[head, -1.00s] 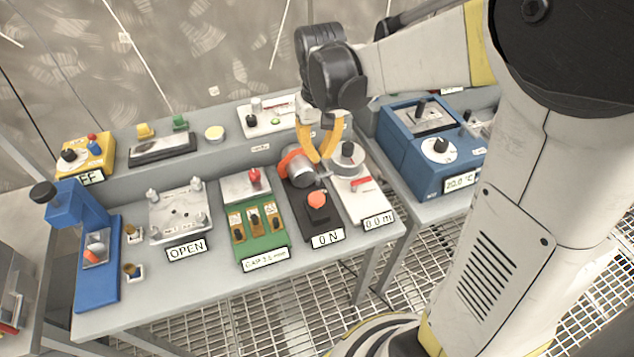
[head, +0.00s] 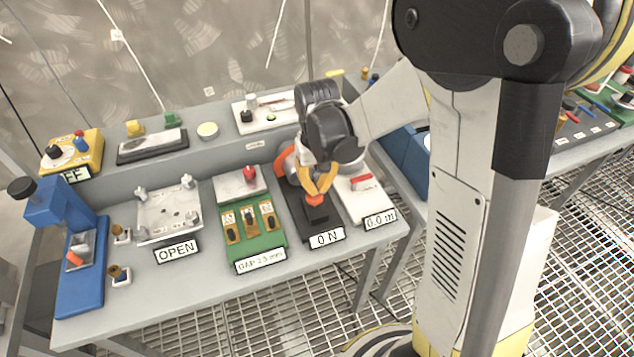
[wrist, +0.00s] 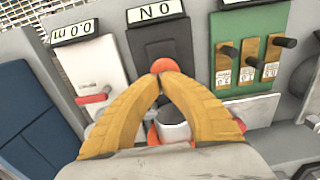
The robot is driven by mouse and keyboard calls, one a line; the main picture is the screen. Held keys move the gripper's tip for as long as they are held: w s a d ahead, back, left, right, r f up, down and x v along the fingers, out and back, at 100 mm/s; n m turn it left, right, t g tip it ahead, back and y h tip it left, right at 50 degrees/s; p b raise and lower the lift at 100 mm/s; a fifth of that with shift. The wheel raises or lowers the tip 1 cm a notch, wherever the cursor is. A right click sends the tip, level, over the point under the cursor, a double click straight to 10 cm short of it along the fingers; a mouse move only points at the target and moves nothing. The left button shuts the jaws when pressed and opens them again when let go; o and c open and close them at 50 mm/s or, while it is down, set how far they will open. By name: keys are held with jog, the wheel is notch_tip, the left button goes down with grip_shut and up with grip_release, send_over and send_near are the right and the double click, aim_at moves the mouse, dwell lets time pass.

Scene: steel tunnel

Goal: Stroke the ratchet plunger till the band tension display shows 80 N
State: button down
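The band tension device is a black base (head: 302,213) with a display (head: 326,238) that reads 0 N. Its ratchet plunger has an orange-red knob (head: 315,200), and an orange band (head: 284,158) sits behind it. In the wrist view the knob (wrist: 165,66) shows just beyond my fingertips, and the 0 N display (wrist: 155,11) is upside down. My gripper (head: 319,192) points down over the knob. Its yellow fingers meet at the tips in the wrist view (wrist: 160,80), with nothing seen between them. I cannot tell if the tips touch the knob.
Left of the device stands a green gauge unit (head: 257,241) with a red knob behind. Right of it is a white unit (head: 358,203) reading 0.0 m with a red lever. A clamp plate (head: 165,213) marked OPEN and a blue press (head: 85,270) stand further left.

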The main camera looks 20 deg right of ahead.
aim_at(317, 195)
jog(key=shift+f, duration=0.1)
notch_tip(317, 195, down, 3)
jog(key=shift+r+b, duration=0.1)
jog(key=shift+b, duration=1)
jog(key=shift+r, duration=0.1)
notch_tip(317, 195, up, 14)
jog(key=p, duration=0.7)
dwell(0.8)
jog(key=r, duration=0.2)
jog(key=shift+w+a+r, duration=0.1)
jog(key=shift+w+r, duration=0.1)
jog(key=shift+r, duration=0.2)
